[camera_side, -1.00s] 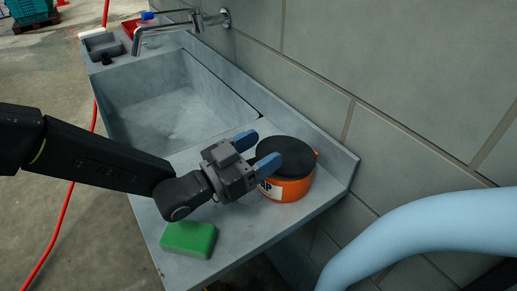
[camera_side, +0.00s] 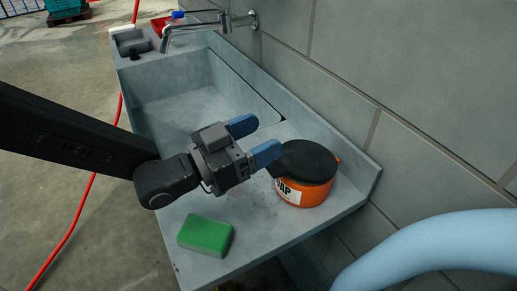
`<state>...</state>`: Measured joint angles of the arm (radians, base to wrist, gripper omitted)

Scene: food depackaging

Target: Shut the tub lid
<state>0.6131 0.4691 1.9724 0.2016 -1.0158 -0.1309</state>
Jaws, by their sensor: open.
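An orange tub (camera_side: 303,191) with a partly visible white label stands on the right part of the grey sink counter. My gripper (camera_side: 255,140) is open and empty, with two blue fingertips pointing right. It is to the left of the tub. The nearer fingertip is close to the lid's left edge in the picture and overlaps it slightly; I cannot tell whether they touch.
A green sponge (camera_side: 205,235) lies on the counter's near part. The sink basin (camera_side: 185,105) is behind my gripper, with a metal tap (camera_side: 208,24) at the wall. A tiled wall (camera_side: 420,80) borders the counter on the right. A pale blue hose (camera_side: 430,250) fills the lower right.

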